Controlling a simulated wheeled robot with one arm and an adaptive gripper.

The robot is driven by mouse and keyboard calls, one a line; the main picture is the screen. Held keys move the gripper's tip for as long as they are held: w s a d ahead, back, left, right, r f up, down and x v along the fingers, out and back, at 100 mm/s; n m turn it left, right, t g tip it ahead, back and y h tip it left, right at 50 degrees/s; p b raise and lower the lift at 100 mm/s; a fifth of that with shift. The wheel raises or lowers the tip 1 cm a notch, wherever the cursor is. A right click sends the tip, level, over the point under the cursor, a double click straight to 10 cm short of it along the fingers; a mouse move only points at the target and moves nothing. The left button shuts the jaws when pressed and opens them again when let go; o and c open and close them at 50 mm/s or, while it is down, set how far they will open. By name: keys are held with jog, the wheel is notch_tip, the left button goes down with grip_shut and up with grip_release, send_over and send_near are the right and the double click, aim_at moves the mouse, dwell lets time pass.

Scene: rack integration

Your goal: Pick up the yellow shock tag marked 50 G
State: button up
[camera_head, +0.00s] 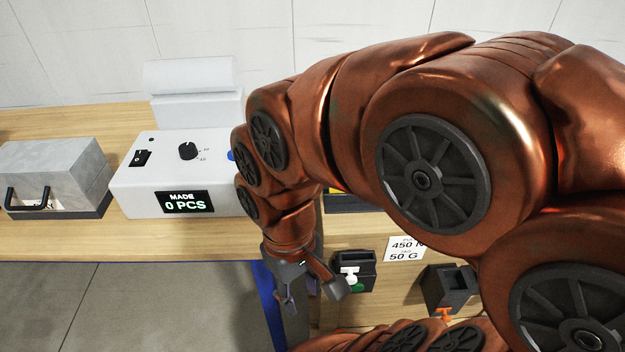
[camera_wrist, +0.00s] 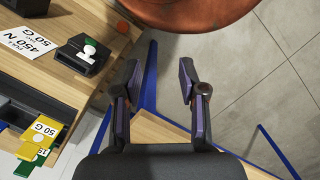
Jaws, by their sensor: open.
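In the wrist view, a yellow tag marked 50 G (camera_wrist: 46,127) lies at the lower left, by a dark tray. A second yellow piece (camera_wrist: 29,151) and a green piece (camera_wrist: 24,169) are close below it; their overlap is hard to make out. A further tag with a partly cut-off number shows beside them. My gripper (camera_wrist: 160,82) is open and empty, well to the right of the tags, over the edge of the bench and the floor. In the head view my gripper (camera_head: 312,296) hangs in front of the bench. A yellow edge (camera_head: 333,204) shows there, mostly hidden behind my arm.
A card reading 450 N and 50 G (camera_head: 405,249) lies near a black holder with white and green parts (camera_head: 366,257). Another black holder (camera_head: 448,291) stands right. A white machine reading 0 PCS (camera_head: 140,198) and a grey case (camera_head: 60,168) stand left. Blue bench legs (camera_wrist: 151,75) are below.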

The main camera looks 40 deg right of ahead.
jog(key=w+d+r+n+t+y, duration=0.1)
jog(key=w+d+n, duration=0.3)
jog(key=w, duration=0.5)
jog(key=w+d+r+n, duration=0.2)
jog(key=w+d, duration=0.5)
jog(key=w, duration=0.1)
jog(key=shift+w+d+f+n+t, duration=0.25)
jog(key=shift+w+d+f+n, duration=0.55)
jog(key=shift+d, duration=2.6)
jog(key=shift+w+d+f+n+t, duration=0.45)
jog(key=shift+w+d+f, duration=0.7)
jog(key=shift+d, duration=2.3)
jog(key=shift+w+d+f+n+t, duration=0.1)
jog(key=shift+w+d+f+n, duration=0.85)
jog(key=shift+d, duration=2.45)
jog(key=shift+s+d+f+p, duration=0.15)
jog(key=shift+f+p, duration=0.15)
jog(key=shift+f, duration=0.35)
jog(key=f+p, duration=0.1)
jog(key=f, duration=0.3)
jog(key=shift+w, duration=0.2)
jog(key=shift+c, duration=0.2)
